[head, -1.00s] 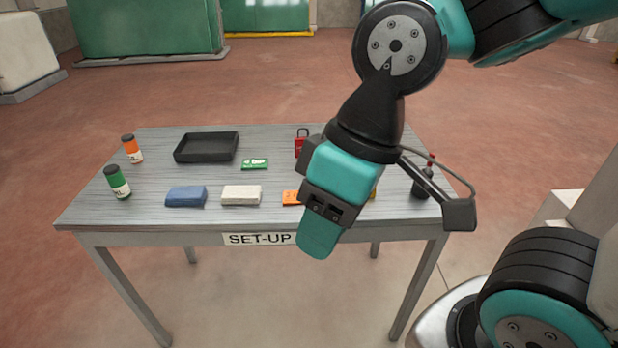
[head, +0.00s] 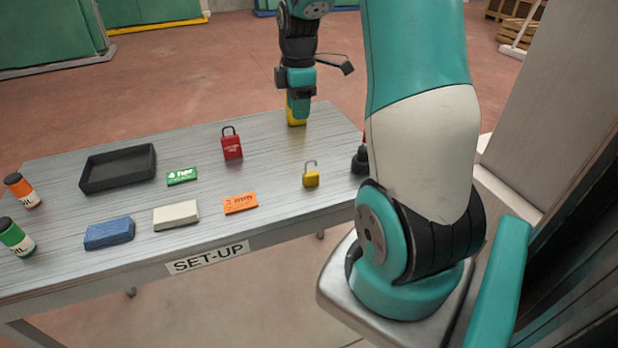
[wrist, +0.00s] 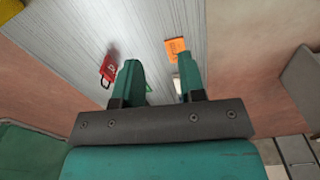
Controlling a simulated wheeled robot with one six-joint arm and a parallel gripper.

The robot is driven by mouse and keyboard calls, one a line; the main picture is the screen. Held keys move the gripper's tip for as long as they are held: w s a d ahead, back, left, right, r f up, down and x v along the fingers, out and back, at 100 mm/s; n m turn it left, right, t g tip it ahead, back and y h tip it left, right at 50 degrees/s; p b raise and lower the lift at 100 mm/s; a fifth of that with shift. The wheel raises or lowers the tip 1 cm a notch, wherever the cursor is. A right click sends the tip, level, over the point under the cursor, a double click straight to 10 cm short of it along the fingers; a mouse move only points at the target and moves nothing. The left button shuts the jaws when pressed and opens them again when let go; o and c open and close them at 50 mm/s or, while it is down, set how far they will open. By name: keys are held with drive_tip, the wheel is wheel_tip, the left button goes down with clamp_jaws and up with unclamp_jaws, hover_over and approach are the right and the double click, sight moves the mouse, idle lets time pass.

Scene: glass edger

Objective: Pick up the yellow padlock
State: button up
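The yellow padlock (head: 311,179) stands on the grey table near its right front part, with its grey shackle up, in the head view. I cannot make it out in the wrist view. My gripper (head: 299,113) is over the far right part of the table, behind the padlock and well apart from it. In the wrist view my gripper (wrist: 160,66) has its two teal fingers spread, with nothing held between them.
The red padlock (head: 232,146) stands left of the yellow one. An orange tag (head: 240,203), green tag (head: 181,176), white block (head: 176,215), blue block (head: 109,233) and black tray (head: 118,168) lie further left. A yellow object (head: 296,122) shows by my fingers. A dark bottle (head: 360,160) stands right.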

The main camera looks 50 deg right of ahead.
drive_tip(key=s+d+f, duration=0.1)
drive_tip(key=d+f, duration=0.1)
drive_tip(key=d, duration=0.1)
drive_tip(key=p, duration=0.2)
hover_over(311, 173)
drive_tip(key=f, duration=1)
drive_tip(key=shift+w+f, duration=0.2)
drive_tip(key=shift+f, duration=0.15)
drive_tip(key=shift+s+f+p, duration=0.15)
drive_tip(key=shift+f+p, duration=0.85)
drive_tip(key=shift+f, duration=1.8)
clamp_jaws()
